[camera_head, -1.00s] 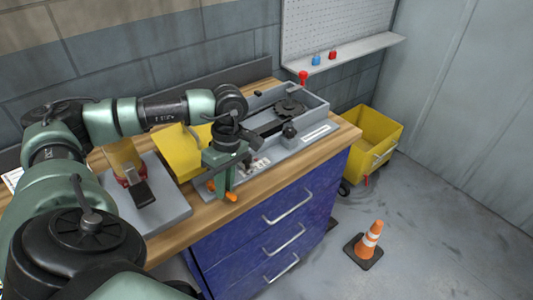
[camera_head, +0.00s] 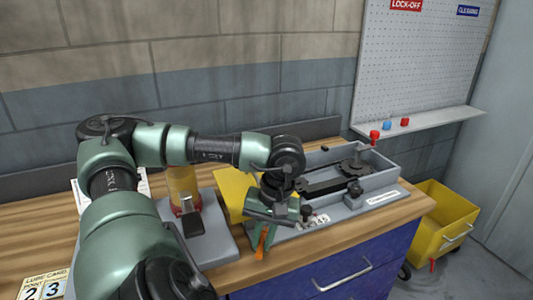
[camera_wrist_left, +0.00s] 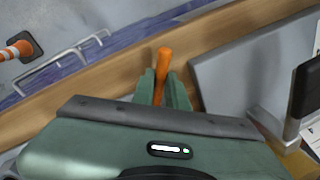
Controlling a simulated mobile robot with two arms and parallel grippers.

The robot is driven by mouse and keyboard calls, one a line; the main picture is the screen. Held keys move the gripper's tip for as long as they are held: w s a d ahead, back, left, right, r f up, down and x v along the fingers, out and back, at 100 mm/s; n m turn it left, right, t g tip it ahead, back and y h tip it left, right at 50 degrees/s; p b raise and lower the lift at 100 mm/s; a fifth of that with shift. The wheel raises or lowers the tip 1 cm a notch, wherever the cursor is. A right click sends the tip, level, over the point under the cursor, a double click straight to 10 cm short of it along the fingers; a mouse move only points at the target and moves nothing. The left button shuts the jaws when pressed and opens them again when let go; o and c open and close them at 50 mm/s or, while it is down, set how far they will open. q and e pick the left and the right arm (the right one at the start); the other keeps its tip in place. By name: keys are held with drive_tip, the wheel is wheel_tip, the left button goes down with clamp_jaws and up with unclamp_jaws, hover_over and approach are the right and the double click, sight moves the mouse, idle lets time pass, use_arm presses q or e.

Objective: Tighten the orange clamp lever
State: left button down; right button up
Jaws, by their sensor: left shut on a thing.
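The orange clamp lever (camera_head: 262,244) is at the front edge of the bench, at the near left end of the grey machine (camera_head: 345,205). My left gripper (camera_head: 261,240) comes over it from above and is shut on the lever. In the left wrist view the orange lever (camera_wrist_left: 164,62) sticks out between the two green fingers of my left gripper (camera_wrist_left: 163,88). The lever's pivot and lower part are hidden by the fingers. My right gripper is in neither view.
A grey base with an amber container (camera_head: 184,187) stands left of the gripper. A yellow bent panel (camera_head: 232,190) is behind it. A yellow bin (camera_head: 440,225) stands on the floor at right. An orange cone (camera_wrist_left: 14,51) shows in the wrist view.

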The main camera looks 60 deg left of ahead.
use_arm(q)
drive_tip(key=shift+s+m, duration=0.1)
drive_tip(key=shift+m, duration=0.2)
drive_tip(key=c, duration=1.4)
unclamp_jaws()
drive_tip(key=shift+s+a, duration=0.1)
drive_tip(key=shift+a, duration=0.05)
wheel_tip(320, 180, up, 8)
drive_tip(key=w+d, duration=0.1)
drive_tip(key=shift+f, duration=0.2)
